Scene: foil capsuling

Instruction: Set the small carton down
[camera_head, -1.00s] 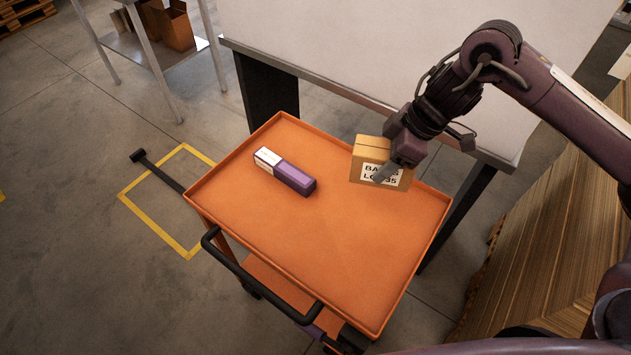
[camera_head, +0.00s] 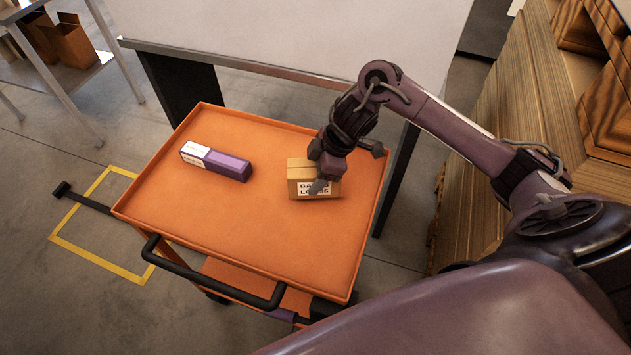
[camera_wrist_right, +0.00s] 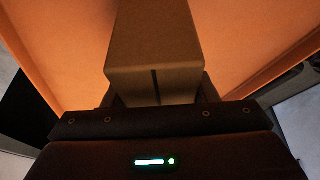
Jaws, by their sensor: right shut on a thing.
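The small carton (camera_head: 299,174) is a brown box with a white printed label, at the right part of the orange cart top (camera_head: 250,245). My right gripper (camera_head: 321,184) is shut on it, with a finger across the label side. The carton looks upright and low over the tray; I cannot tell whether its base touches the surface. In the right wrist view the carton (camera_wrist_right: 155,45) sits between the fingers, with the orange tray behind it. My left gripper is not in view.
A purple and white long box (camera_head: 228,167) lies on the cart top to the left of the carton. The tray has a raised rim and clear room at its front and middle. A white table (camera_head: 300,30) stands behind. Stacked cardboard (camera_head: 500,110) stands at the right.

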